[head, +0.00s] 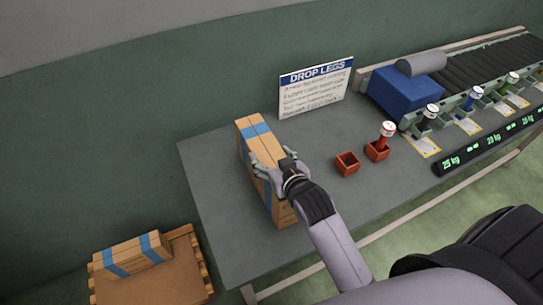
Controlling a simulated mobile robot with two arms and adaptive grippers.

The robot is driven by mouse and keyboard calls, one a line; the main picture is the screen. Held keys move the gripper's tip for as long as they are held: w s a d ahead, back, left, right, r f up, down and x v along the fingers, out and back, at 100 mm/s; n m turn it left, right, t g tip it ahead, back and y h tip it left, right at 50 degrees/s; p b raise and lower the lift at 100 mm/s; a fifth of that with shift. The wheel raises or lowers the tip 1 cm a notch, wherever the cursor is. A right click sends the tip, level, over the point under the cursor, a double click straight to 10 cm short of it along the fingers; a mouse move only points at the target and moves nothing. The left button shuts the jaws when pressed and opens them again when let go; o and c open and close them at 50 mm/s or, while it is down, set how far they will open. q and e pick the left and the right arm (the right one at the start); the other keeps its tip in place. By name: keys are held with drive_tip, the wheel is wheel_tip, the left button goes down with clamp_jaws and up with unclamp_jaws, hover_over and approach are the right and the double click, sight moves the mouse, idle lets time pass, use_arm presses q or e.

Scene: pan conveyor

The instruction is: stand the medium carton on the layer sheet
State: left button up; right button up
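A tall brown carton with blue tape (256,137) stands on the grey table (218,160), near its left end. I cannot tell from its size alone whether it is the medium one. My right gripper (276,170) is at the carton's near side, its fingers spread across the cardboard. Whether they press on it is not clear. A brown layer sheet (160,287) lies on a wooden pallet (186,242) at the lower left. Another blue-taped carton (133,255) lies on its far part. My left gripper is not in view.
Two small red boxes (347,163) stand right of the carton; the other holds a red-handled item (386,138). A sign (315,86) stands behind. A blue block (405,92) and conveyor rollers (490,68) are at right. The sheet's near part is bare.

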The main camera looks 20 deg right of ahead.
drive_tip(key=o, duration=0.4)
